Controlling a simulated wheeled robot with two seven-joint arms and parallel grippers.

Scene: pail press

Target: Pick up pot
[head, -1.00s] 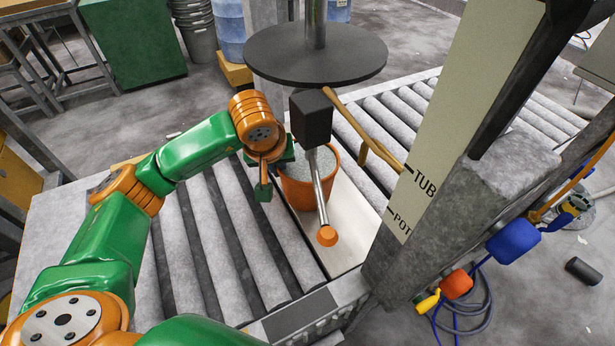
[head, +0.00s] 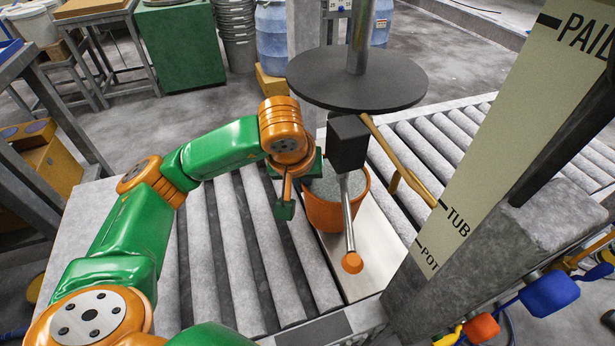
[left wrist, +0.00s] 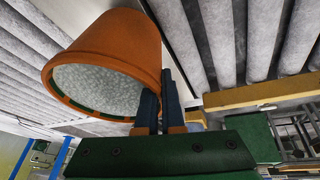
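The orange pot (head: 323,216), filled with grey granular stuff, stands upright on a pale board (head: 372,262) on the roller conveyor. My left gripper (head: 299,187) is at the pot's left side; its fingers are mostly hidden in the head view. In the left wrist view the two dark fingers (left wrist: 160,108) are close together at the wall of the pot (left wrist: 115,38), one on each side of its rim, with a thin orange strip between them. They look shut on the wall. My right gripper is not in view.
A dark round press plate (head: 357,78) hangs above and behind the pot. A black block with an orange-tipped lever (head: 350,225) is in front of it. A post with a label strip (head: 480,170) reading PAIL, TUB and POT stands right. Rollers (head: 235,255) to the left are clear.

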